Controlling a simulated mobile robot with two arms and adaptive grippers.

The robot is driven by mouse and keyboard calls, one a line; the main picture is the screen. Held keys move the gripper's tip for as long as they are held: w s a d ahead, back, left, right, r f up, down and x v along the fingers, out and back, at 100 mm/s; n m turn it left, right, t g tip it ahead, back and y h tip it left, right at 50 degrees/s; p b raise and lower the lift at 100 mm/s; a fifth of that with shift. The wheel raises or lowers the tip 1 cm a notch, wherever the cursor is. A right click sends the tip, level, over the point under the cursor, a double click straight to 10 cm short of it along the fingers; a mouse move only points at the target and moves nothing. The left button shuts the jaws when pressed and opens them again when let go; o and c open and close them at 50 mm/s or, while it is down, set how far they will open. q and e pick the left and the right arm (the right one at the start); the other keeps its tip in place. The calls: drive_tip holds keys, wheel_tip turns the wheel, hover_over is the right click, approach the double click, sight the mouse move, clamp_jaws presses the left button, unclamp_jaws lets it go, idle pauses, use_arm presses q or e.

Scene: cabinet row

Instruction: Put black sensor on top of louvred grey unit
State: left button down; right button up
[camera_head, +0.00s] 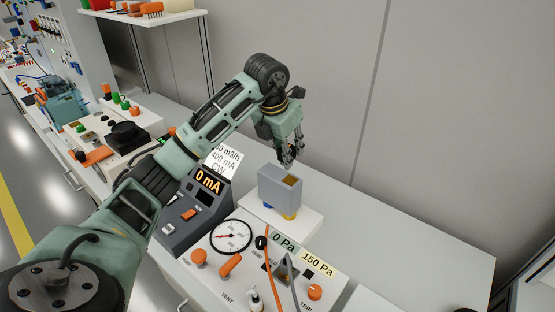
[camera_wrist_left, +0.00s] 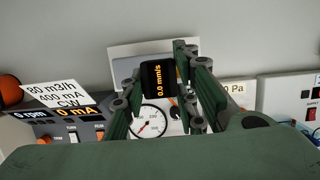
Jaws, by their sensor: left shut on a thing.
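The black sensor (camera_wrist_left: 158,80), with an orange "0.0 mm/s" display, sits between the fingers of my left gripper (camera_wrist_left: 160,115) in the left wrist view. In the head view my left gripper (camera_head: 290,158) is shut and points down, above and slightly behind a grey box-shaped unit (camera_head: 279,190). The sensor is hard to make out there. The grey unit has a brownish patch on top and blue and yellow parts at its foot. It stands on a white block (camera_head: 300,228); I cannot make out louvres on it. My right gripper is not in view.
A white panel with a round gauge (camera_head: 231,236), orange knobs, cables and "0 Pa" labels lies in front. A dark grey meter (camera_head: 195,212) reading "0 mA" stands to its left. The white counter (camera_head: 410,240) to the right is mostly clear. A grey wall rises behind.

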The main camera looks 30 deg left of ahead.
use_arm(q)
drive_tip(key=shift+w+a+f, duration=0.1)
drive_tip(key=shift+a+f, duration=0.3)
drive_tip(key=shift+a, duration=0.2)
drive_tip(key=shift+a+f, duration=0.4)
drive_tip(key=shift+a, duration=0.2)
wheel_tip(320, 180, down, 3)
drive_tip(key=shift+f+p, duration=0.1)
drive_tip(key=shift+p, duration=0.75)
drive_tip(key=shift+f, duration=0.3)
drive_tip(key=shift+f, duration=0.2)
drive_tip(key=c, duration=1.4)
unclamp_jaws()
